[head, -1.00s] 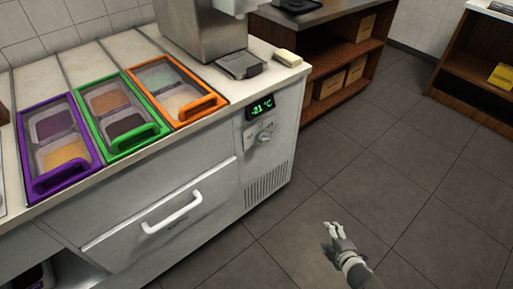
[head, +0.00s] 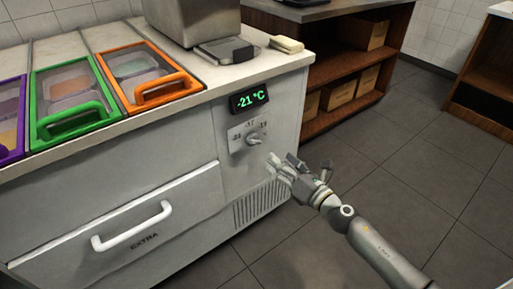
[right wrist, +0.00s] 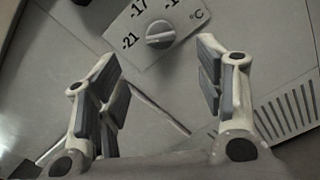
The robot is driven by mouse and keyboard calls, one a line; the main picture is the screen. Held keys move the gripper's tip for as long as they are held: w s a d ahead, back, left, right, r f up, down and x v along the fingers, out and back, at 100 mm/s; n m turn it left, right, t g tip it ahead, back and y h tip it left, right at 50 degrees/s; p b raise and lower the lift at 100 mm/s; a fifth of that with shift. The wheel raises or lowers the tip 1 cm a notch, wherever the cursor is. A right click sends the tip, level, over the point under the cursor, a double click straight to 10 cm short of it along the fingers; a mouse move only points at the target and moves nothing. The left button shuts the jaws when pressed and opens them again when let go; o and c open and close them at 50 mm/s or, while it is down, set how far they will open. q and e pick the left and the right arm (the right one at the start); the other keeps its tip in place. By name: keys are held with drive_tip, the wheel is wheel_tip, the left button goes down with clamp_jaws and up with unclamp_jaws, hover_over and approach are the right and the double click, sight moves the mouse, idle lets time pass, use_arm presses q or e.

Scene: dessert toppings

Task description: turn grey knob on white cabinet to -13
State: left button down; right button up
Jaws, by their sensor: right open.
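The grey knob (head: 253,139) is on the front of the white cabinet (head: 230,165), on a dial plate with marks. The display (head: 249,99) above it reads -21 °C. In the right wrist view the knob (right wrist: 160,34) shows ahead, with -21 and -17 marks beside it and a third label partly cut off. My right gripper (head: 284,167) is open and empty, just in front of the cabinet, below and right of the knob. In the right wrist view its two fingers (right wrist: 158,85) stand apart, with the knob beyond their tips, not between them. My left gripper is not in view.
A drawer with a white handle (head: 132,227) is left of the knob. Vent slots (head: 262,204) are below it. Purple, green (head: 70,104) and orange (head: 150,76) topping bins sit in the counter. Dark floor is free to the right; a wooden shelf (head: 345,62) stands behind.

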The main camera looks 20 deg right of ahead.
sight(257, 142)
drive_tip(key=x, duration=0.9)
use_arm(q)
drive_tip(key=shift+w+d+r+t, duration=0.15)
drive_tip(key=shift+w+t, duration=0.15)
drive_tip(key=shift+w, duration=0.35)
use_arm(e)
drive_tip(key=shift+x, duration=0.75)
drive_tip(key=c, duration=1)
